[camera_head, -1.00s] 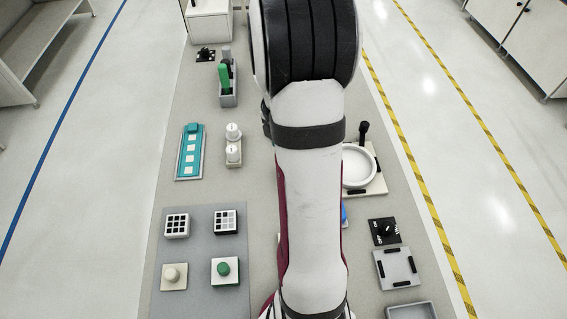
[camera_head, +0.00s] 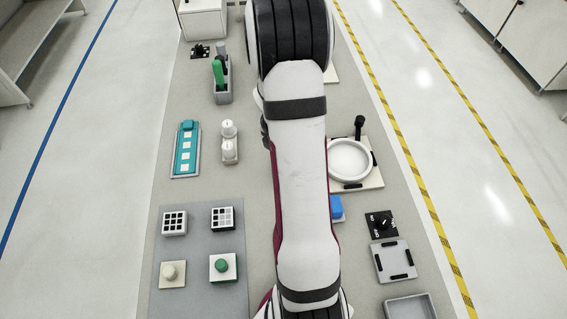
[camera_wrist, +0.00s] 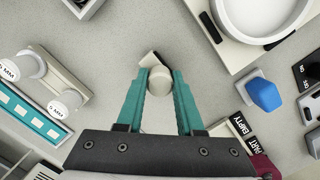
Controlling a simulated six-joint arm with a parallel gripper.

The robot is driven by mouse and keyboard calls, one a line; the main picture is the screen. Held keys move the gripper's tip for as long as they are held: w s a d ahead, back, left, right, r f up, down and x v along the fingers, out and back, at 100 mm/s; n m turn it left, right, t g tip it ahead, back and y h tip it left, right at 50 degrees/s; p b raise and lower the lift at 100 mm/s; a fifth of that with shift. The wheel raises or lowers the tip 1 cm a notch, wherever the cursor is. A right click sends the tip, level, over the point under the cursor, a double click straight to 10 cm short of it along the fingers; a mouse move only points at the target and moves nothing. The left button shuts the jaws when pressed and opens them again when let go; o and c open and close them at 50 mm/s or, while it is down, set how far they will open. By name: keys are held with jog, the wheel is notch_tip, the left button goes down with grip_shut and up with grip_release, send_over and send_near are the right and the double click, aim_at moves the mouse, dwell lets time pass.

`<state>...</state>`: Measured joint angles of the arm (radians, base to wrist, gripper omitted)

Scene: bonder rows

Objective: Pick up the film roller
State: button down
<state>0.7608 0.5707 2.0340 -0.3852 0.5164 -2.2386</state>
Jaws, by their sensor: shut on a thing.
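My gripper (camera_wrist: 160,84) shows in the wrist view with its two teal fingers. It is shut on a pale, rounded piece, which I take to be the film roller (camera_wrist: 159,79). A small dark and white part shows at the piece's far end. Its lower part runs back between the fingers toward the gripper body. I cannot tell how far it is above the bench. In the head view my arm hides the gripper and the held piece.
A round white dish on a plate (camera_head: 372,184) and a blue block (camera_head: 337,208) lie right of my arm. To the left are two white cylinders (camera_head: 229,142), a teal strip tray (camera_head: 186,152) and a grey holder with a green handle (camera_head: 222,98).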

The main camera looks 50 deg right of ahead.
jog(key=shift+r, duration=0.15)
notch_tip(320, 180, up, 4)
jog(key=shift+f, duration=0.15)
jog(key=s+d+r, duration=0.2)
jog(key=s+r, duration=0.5)
jog(key=s, duration=0.4)
jog(key=shift+s+d, duration=0.2)
